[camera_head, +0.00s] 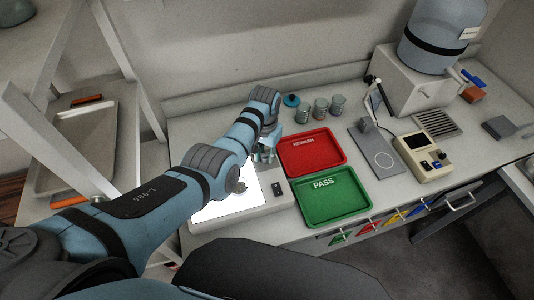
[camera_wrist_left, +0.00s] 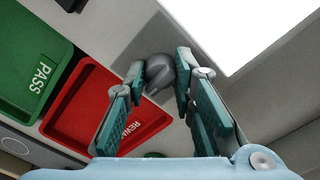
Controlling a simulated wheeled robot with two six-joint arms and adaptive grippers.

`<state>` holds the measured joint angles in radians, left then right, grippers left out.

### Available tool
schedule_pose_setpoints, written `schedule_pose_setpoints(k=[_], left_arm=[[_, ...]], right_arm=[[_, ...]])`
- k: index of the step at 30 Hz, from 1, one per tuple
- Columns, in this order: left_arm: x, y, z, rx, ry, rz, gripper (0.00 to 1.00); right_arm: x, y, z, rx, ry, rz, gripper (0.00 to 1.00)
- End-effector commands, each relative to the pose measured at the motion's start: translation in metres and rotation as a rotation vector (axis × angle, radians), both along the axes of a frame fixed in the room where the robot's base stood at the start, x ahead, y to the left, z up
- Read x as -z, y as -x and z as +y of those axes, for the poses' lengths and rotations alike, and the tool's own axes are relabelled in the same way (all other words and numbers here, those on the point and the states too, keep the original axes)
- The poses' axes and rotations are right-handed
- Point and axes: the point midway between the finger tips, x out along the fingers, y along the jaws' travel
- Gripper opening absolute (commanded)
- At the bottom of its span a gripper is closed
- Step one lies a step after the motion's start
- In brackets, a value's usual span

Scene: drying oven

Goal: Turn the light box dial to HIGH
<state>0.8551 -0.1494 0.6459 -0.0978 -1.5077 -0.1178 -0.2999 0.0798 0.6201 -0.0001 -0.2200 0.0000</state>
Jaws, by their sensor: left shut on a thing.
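The light box (camera_head: 263,213) lies on the bench with its bright white panel (camera_head: 225,203) lit; the panel also shows at the top right of the left wrist view (camera_wrist_left: 235,25). My left gripper (camera_head: 266,157) reaches down over the box's far right side. In the left wrist view the dark grey dial (camera_wrist_left: 158,75) sits between the fingertips of my left gripper (camera_wrist_left: 161,64), which are shut on it. The gripper hides the dial in the head view, and I cannot read any dial marking. My right gripper is not in view.
A red REWASH tray (camera_head: 312,152) and a green PASS tray (camera_head: 333,196) lie just right of the light box. A small black switch (camera_head: 277,190) is on the box's right strip. A beige instrument (camera_head: 423,157) stands farther right.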

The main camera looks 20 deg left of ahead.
Motion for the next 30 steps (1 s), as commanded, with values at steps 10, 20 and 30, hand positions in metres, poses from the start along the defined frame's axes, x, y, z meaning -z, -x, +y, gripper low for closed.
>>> schedule_pose_setpoints(k=[10, 20, 30], left_arm=[[-0.002, -0.003, 0.0, 0.0, 0.0, -0.008, 0.41], [-0.002, -0.001, 0.001, -0.002, 0.0, -0.004, 0.44], [-0.077, -0.003, 0.001, -0.002, 0.001, -0.009, 0.44]], right_arm=[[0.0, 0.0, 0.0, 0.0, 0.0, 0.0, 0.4], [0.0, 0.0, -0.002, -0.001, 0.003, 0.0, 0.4], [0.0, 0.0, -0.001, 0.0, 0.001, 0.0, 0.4]])
